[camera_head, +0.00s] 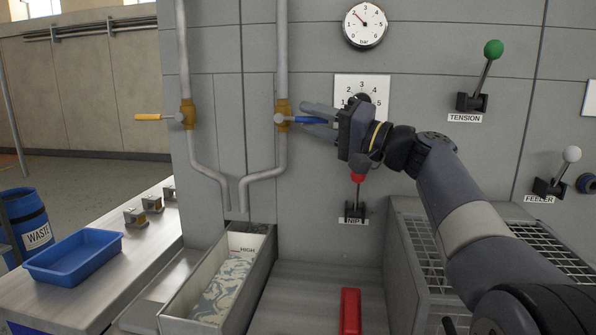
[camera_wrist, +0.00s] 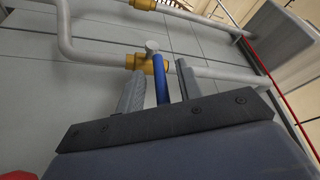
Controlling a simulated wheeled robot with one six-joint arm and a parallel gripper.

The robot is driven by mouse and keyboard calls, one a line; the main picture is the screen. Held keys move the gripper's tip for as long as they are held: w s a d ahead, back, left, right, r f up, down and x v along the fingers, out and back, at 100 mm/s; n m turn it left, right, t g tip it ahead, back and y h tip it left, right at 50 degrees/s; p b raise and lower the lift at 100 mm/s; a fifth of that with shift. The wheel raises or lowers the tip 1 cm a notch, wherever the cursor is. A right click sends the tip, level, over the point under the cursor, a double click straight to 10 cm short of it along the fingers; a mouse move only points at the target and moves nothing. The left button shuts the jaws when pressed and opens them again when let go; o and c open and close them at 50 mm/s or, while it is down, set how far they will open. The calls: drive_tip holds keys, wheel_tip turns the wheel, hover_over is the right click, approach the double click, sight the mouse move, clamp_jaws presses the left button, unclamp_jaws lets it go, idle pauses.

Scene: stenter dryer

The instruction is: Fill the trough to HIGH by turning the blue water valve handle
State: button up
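The blue water valve handle (camera_head: 309,120) points right from its brass valve (camera_head: 282,115), across the vertical pipe. My gripper (camera_head: 305,118) reaches in from the right with one finger above and one below the handle. In the wrist view the blue handle (camera_wrist: 161,82) lies between the two fingers of my gripper (camera_wrist: 160,74), with a narrow gap on each side. The fingers look open around it. The trough (camera_head: 249,290) stands below the pipe spouts, with pale patterned content low inside and a HIGH mark (camera_head: 247,250) near its far end. No water stream is visible.
A yellow valve handle (camera_head: 148,117) sits on the left pipe. A red-knobbed NIP lever (camera_head: 358,190) is just below my gripper. A dial plate (camera_head: 361,90) is partly behind it. TENSION lever (camera_head: 487,70) and FEELER lever (camera_head: 560,170) are at right. A blue tray (camera_head: 75,255) is at left.

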drive_tip(key=b+v, duration=0.4)
drive_tip(key=v, duration=0.6)
drive_tip(key=shift+s+d, duration=0.2)
drive_tip(key=shift+d, duration=0.15)
drive_tip(key=shift+d+f, duration=0.1)
drive_tip(key=shift+f, duration=0.05)
drive_tip(key=v, duration=1)
drive_tip(key=shift+s+d+p, duration=0.2)
drive_tip(key=shift+d+p, duration=0.1)
drive_tip(key=shift+x, duration=7.15)
